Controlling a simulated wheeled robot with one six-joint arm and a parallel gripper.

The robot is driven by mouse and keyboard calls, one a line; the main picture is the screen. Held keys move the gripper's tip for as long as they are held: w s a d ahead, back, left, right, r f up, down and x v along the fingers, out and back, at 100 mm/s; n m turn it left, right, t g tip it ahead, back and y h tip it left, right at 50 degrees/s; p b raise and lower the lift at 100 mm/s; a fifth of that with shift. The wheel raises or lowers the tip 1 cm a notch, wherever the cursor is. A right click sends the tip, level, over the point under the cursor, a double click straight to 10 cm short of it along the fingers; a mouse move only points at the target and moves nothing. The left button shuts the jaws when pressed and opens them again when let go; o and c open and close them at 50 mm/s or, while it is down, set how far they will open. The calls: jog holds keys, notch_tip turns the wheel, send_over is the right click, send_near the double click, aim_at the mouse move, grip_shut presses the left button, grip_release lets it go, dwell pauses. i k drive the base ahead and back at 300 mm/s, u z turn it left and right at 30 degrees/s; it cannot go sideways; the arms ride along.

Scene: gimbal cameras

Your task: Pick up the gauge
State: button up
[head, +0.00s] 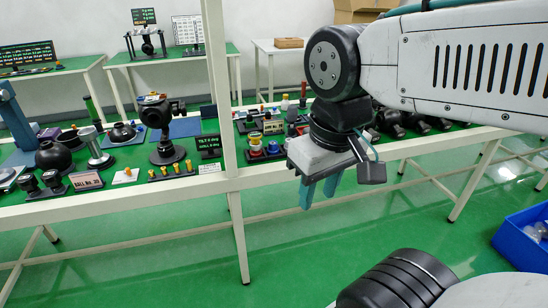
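My gripper (319,192) hangs in front of the long table's front edge, pointing down, with its two teal fingers apart and nothing between them. No object can be clearly made out as the gauge; the items on the table are small in this view. My arm hides part of the table's right side.
The long green-topped table (215,186) carries several black and silver devices, with a white post (219,90) rising at its front edge. A blue bin (524,238) stands on the floor at right. Tables with a monitor (144,16) stand behind. The green floor in front is mostly clear.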

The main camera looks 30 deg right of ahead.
aim_at(255, 145)
jog(key=u, duration=0.65)
jog(key=k, duration=0.15)
jog(key=z, duration=1.65)
jog(key=i, duration=1.4)
jog(key=u, duration=0.55)
